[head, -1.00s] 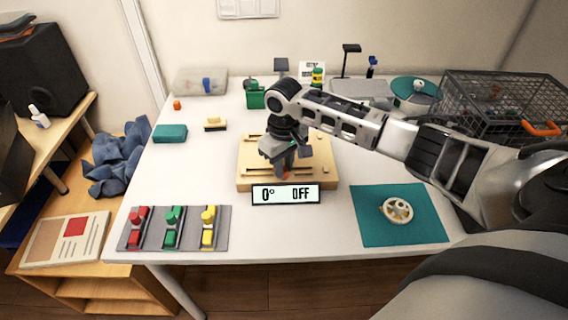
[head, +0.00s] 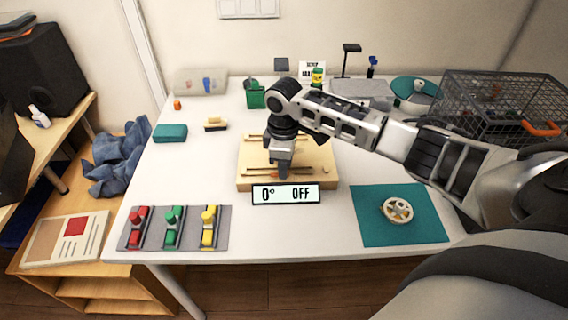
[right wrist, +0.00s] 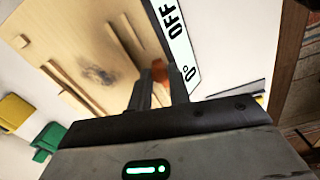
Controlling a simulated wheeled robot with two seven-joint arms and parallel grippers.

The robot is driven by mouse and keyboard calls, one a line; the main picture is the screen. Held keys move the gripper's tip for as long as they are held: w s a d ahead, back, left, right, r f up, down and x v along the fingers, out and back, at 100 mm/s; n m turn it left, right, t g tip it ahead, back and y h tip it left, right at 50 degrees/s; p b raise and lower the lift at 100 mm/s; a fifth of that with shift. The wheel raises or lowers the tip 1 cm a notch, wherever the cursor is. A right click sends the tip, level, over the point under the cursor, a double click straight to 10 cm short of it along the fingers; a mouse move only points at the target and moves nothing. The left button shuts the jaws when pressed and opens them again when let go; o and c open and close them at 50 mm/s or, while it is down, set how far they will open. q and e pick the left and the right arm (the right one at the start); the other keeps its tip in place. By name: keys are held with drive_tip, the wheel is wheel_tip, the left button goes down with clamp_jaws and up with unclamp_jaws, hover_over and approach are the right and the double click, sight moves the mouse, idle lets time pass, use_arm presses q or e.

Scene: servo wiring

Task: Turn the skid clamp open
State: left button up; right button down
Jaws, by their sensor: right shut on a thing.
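My right gripper (head: 279,174) points down over the front part of the wooden board (head: 320,166), just behind the display sign. In the right wrist view its fingers (right wrist: 159,80) are shut on a small orange-brown piece (right wrist: 160,71), probably the skid clamp. The fingers hide most of it, so I cannot tell which way it is turned. The display sign (head: 285,194) reads "0° OFF" and also shows in the right wrist view (right wrist: 180,40). My left gripper is not in view.
A grey tray (head: 188,240) with red, green and yellow clamps lies at the front left. A teal mat (head: 425,225) with a cream wheel (head: 397,210) lies at the right. A wire basket (head: 500,105) stands behind my right arm. The table's left middle is mostly clear.

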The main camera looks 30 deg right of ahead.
idle(0.5)
drive_tip(key=c, duration=1.3)
unclamp_jaws()
drive_tip(key=shift+r, duration=0.15)
wheel_tip(320, 180, up, 16)
drive_tip(key=shift+b, duration=0.4)
